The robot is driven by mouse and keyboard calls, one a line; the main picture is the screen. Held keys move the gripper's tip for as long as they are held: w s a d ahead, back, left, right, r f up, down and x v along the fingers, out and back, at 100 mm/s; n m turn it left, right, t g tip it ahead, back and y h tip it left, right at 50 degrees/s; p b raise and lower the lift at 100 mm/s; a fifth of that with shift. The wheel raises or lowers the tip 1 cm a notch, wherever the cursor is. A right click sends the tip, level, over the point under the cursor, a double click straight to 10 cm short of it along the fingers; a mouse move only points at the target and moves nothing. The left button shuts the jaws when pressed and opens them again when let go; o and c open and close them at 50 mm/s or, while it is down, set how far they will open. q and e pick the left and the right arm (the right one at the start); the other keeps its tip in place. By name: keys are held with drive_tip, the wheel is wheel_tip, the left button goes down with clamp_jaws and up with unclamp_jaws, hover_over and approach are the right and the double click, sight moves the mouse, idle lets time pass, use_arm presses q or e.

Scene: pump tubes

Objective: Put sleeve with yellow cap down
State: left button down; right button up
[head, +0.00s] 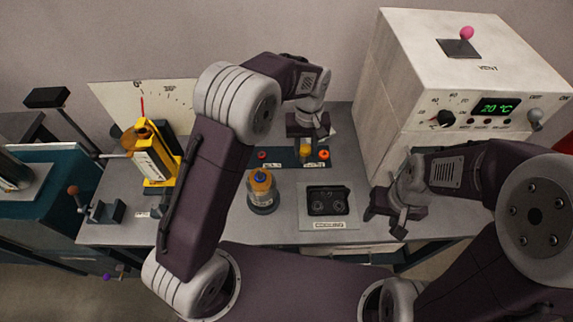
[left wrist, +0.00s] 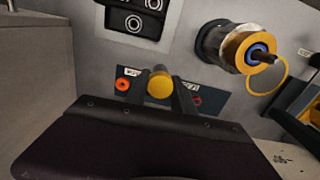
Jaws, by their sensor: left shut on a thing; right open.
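The yellow cap (left wrist: 159,86) of the sleeve sits between the fingers of my left gripper (left wrist: 160,98) in the left wrist view. My left gripper is shut on it. In the head view the left gripper (head: 306,142) is over the dark blue rack (head: 285,157) at the back of the bench, with the yellow cap (head: 305,151) just under it. Most of the sleeve's body is hidden, and I cannot tell whether it touches the rack. An orange cap (head: 323,154) and a red ring (head: 262,155) are on the rack on either side. My right gripper (head: 385,213) is open and empty.
A metal pot with an orange-yellow top (head: 262,190) stands in front of the rack. A black two-hole cooling block (head: 327,200) is to its right. A yellow stand (head: 158,160) is left, and a large white oven (head: 450,85) is right.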

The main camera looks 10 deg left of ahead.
use_arm(q)
drive_tip(key=a+f, duration=0.2)
drive_tip(key=a, duration=0.1)
drive_tip(key=s+a+f, duration=0.1)
drive_tip(key=a+f, duration=0.2)
drive_tip(key=a, duration=0.1)
drive_tip(key=s+a+f, duration=0.1)
drive_tip(key=a+f, duration=0.1)
drive_tip(key=a, duration=0.1)
drive_tip(key=shift+a+f+b, duration=0.15)
drive_tip(key=shift+f+b, duration=0.15)
drive_tip(key=shift+f, duration=2.25)
drive_tip(key=c, duration=1.1)
unclamp_jaws()
